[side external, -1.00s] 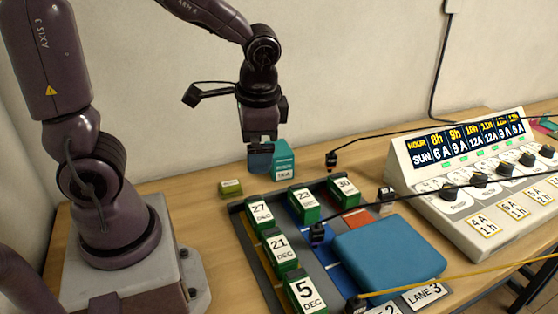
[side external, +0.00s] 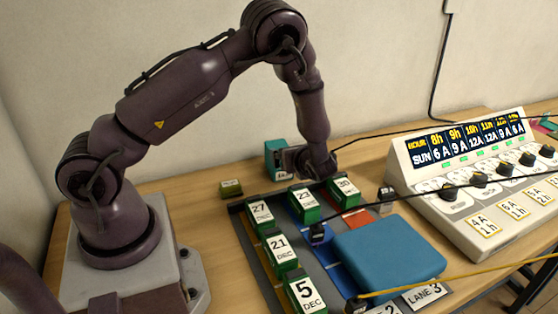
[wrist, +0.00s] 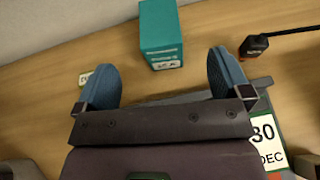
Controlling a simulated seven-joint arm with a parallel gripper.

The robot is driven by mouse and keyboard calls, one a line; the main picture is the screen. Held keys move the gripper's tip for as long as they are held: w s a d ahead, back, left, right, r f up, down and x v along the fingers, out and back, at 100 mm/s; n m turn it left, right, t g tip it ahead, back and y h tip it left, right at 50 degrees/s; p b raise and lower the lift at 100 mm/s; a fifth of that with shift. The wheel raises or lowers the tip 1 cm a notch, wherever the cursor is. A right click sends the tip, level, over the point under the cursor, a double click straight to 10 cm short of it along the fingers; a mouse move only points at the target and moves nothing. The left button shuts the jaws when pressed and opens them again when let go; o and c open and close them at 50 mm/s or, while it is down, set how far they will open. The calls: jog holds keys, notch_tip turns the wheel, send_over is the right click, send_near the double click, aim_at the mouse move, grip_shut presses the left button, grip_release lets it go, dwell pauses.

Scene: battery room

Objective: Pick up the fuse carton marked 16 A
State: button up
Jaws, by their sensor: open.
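The teal carton (side external: 277,152) stands upright on the wooden table behind the battery tray; my gripper partly covers it in the side view. In the wrist view the carton (wrist: 160,32) has a white label low on its near side, too small to read surely. My gripper (side external: 294,160) is low beside the carton, on its right in the side view. In the wrist view my gripper (wrist: 162,64) is open, its two blue fingers wide apart and empty. The carton lies beyond the fingertips, lined up with the gap between them.
A small green box (side external: 231,187) lies left of the carton; the left finger partly hides it in the wrist view. A black plug (wrist: 255,46) with a cable is beyond the right finger. The tray (side external: 240,209) holds dated green batteries. A blue block (side external: 388,250) and a control console (side external: 455,210) are rightward.

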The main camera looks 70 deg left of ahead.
send_over(277, 174)
jog(key=w+d, duration=0.1)
jog(key=w, duration=0.1)
notch_tip(277, 174, down, 2)
jog(key=shift+d+f+x, duration=0.1)
jog(key=shift+f+x, duration=0.1)
jog(key=shift+x, duration=0.75)
jog(key=shift+d+f+x, duration=0.1)
jog(key=shift+f+x, duration=0.1)
jog(key=shift+x, duration=0.7)
jog(key=shift+d+f+x, duration=0.1)
jog(key=shift+f+x, duration=0.05)
jog(key=shift+x, duration=0.8)
jog(key=c, duration=1.2)
jog(key=shift+r, duration=0.1)
jog(key=shift+c, duration=0.6)
jog(key=shift+r, duration=0.1)
